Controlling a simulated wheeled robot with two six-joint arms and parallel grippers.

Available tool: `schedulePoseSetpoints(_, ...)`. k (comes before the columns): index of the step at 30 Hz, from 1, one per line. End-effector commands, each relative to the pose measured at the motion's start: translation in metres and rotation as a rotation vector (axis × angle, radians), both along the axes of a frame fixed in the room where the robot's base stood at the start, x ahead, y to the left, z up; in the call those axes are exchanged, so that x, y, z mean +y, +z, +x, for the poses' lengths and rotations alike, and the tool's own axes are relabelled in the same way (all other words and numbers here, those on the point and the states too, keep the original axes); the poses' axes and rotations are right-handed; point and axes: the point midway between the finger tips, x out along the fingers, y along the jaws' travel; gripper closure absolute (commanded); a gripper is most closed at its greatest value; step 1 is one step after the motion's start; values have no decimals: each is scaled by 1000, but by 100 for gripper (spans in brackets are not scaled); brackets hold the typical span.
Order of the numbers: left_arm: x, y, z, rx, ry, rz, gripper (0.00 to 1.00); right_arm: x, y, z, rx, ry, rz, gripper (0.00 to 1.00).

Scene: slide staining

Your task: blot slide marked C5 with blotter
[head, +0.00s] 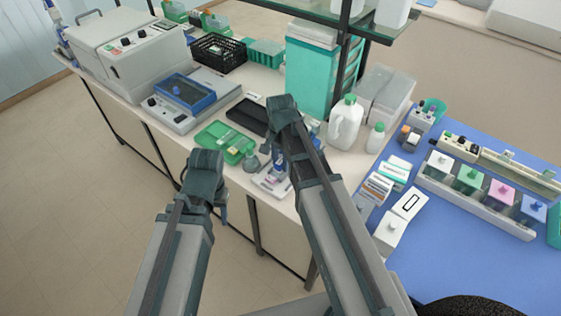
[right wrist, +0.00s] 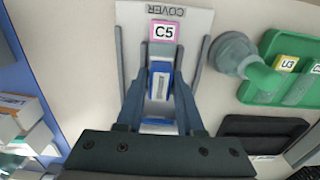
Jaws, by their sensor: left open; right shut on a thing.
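The slide marked C5 (right wrist: 165,32), with a pink-edged label, lies on a white plate (right wrist: 132,18) lettered COVER in the right wrist view. My right gripper (right wrist: 160,72) is shut on a small blue-and-white block, which looks like the blotter (right wrist: 160,84). It is over the slide's body, just below the label in the picture; whether the block touches the glass I cannot tell. In the head view my right arm partly hides the plate (head: 268,184). My left gripper (head: 205,165) is open at the bench's front edge; its fingertips are mostly hidden.
A green tray (head: 232,158) with slides, one labelled U3 (right wrist: 287,64), lies beside the plate. A black tray (head: 250,116) is behind. A blue mat (head: 455,265) with boxes and staining jars is at right.

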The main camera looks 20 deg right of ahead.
Motion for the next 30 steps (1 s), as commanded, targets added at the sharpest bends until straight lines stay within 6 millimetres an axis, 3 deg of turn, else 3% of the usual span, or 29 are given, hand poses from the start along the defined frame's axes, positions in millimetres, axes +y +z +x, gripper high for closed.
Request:
schedulePoseSetpoints(10, 0, 4, 0, 0, 0, 0, 50, 0, 4, -1, 1, 0, 0, 100)
schedulePoseSetpoints(30, 0, 56, 0, 0, -1, 0, 50, 0, 56, 0, 0, 0, 0, 100)
